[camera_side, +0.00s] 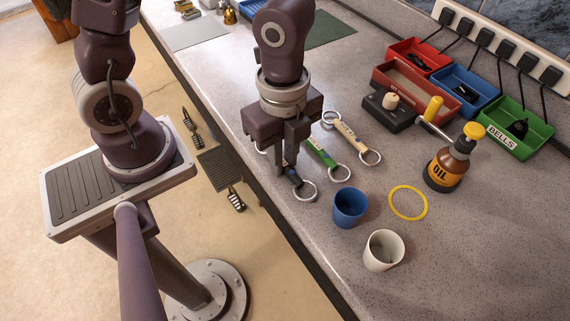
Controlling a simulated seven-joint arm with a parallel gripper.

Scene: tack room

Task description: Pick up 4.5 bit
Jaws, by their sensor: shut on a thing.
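Several bits with metal end rings and coloured sleeves lie on the speckled grey counter. One has a dark blue sleeve (293,177), one a green sleeve (320,152) and one a cream sleeve (350,138). I cannot read their size labels, so I cannot tell which is the 4.5 bit. My gripper (284,166) points down over the counter and is shut on the dark blue bit, whose near ring shows to the right of the fingers.
A blue cup (350,207), a white cup (383,250), a flat yellow ring (408,188) and an oil bottle (450,164) stand to the right. Red, blue and green trays (532,146) line the back, below a power strip (510,52). The counter's front edge runs close by my gripper.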

